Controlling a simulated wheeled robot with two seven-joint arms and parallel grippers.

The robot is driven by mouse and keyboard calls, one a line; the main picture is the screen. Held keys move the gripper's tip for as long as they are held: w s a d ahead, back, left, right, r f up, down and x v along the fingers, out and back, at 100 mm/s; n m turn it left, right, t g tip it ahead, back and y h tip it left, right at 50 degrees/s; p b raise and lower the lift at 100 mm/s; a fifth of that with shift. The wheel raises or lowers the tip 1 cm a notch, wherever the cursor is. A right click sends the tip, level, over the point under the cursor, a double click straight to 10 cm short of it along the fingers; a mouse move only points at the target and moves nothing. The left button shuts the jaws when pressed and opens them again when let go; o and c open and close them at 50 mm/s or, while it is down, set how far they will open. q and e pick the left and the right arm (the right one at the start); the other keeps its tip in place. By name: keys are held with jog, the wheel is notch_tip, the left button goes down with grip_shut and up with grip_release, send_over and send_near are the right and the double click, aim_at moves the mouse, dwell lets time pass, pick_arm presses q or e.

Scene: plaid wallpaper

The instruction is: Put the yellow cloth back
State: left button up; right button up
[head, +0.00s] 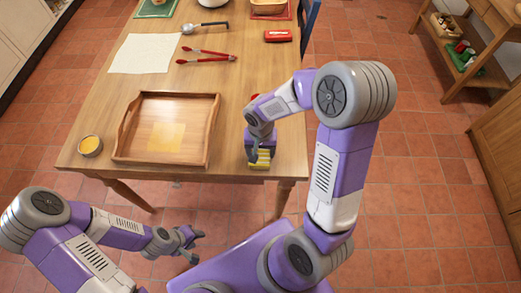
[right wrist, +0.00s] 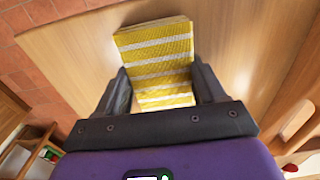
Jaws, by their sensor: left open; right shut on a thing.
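The yellow cloth (right wrist: 155,55) has white stripes and looks folded. In the right wrist view it stands between the two fingers of my right gripper (right wrist: 160,95), which is shut on it. In the head view the cloth (head: 260,160) shows below my right gripper (head: 260,150), at the table's front edge, right of the wooden tray. I cannot tell whether it touches the table. My left gripper (head: 190,238) is open and empty, below and in front of the table, over the floor.
A wooden tray (head: 213,135) with a yellow square (head: 166,137) in it stands on the wooden table (head: 255,75). A small bowl of yellow stuff (head: 90,146) is left of it. Red tongs (head: 207,54), a ladle (head: 205,28), a white sheet (head: 143,54) and a red box (head: 278,36) lie behind.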

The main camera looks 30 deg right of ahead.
aim_at(261, 152)
jog(key=shift+f, duration=0.25)
jog(key=o, duration=1)
jog(key=shift+r, duration=0.15)
jog(key=shift+r, duration=0.3)
notch_tip(261, 152, up, 12)
jog(key=p, duration=0.4)
jog(key=shift+f, duration=0.15)
